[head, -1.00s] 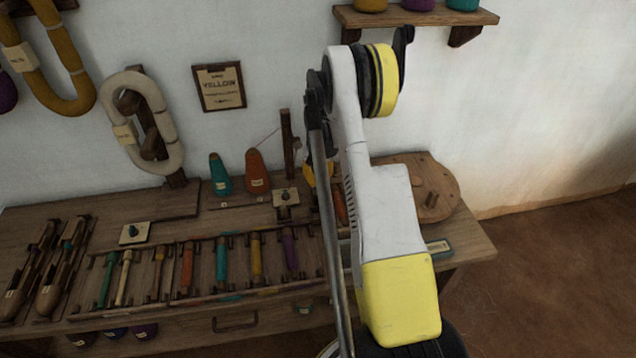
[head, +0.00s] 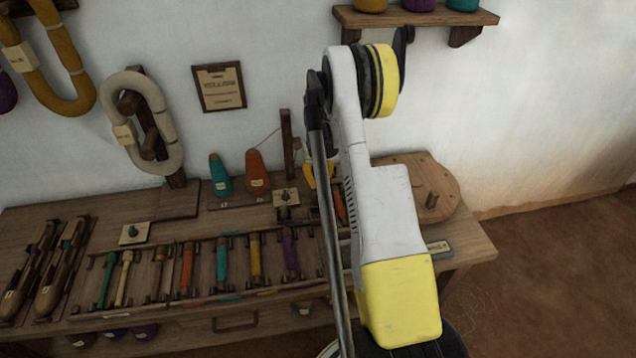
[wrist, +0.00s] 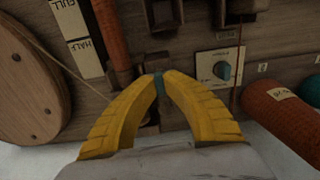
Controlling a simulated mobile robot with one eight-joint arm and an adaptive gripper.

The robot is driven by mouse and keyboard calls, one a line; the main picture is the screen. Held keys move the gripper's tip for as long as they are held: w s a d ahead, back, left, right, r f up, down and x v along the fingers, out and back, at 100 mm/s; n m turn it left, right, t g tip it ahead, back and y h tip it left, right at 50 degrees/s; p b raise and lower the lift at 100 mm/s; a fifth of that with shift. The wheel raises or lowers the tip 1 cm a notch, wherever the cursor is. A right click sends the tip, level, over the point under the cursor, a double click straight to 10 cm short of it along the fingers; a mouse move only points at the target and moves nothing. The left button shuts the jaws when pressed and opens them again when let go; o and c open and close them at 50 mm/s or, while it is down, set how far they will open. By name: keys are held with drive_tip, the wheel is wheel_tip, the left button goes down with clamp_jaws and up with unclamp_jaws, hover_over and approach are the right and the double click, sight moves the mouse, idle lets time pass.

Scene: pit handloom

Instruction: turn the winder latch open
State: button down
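In the wrist view, my gripper's (wrist: 159,74) two curved yellow fingers come together at their tips around a narrow teal piece (wrist: 158,84). It looks like the latch's handle, standing at a wooden block on the bench; its lower part is hidden by the fingers. In the head view, my gripper (head: 318,176) is mostly behind my arm, near the wooden post (head: 288,145), and the latch cannot be seen there.
A plate with a teal knob (wrist: 222,72) is right of the fingers, with an orange cone (wrist: 281,114) beyond it. A wooden disc (wrist: 25,80), a FULL/HALF scale (wrist: 79,42) and an orange bobbin (wrist: 110,30) are left. Several bobbins lie in the rack (head: 205,291).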

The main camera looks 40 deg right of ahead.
sight(318, 182)
drive_tip(key=c, duration=1.5)
unclamp_jaws()
wheel_tip(318, 182, up, 12)
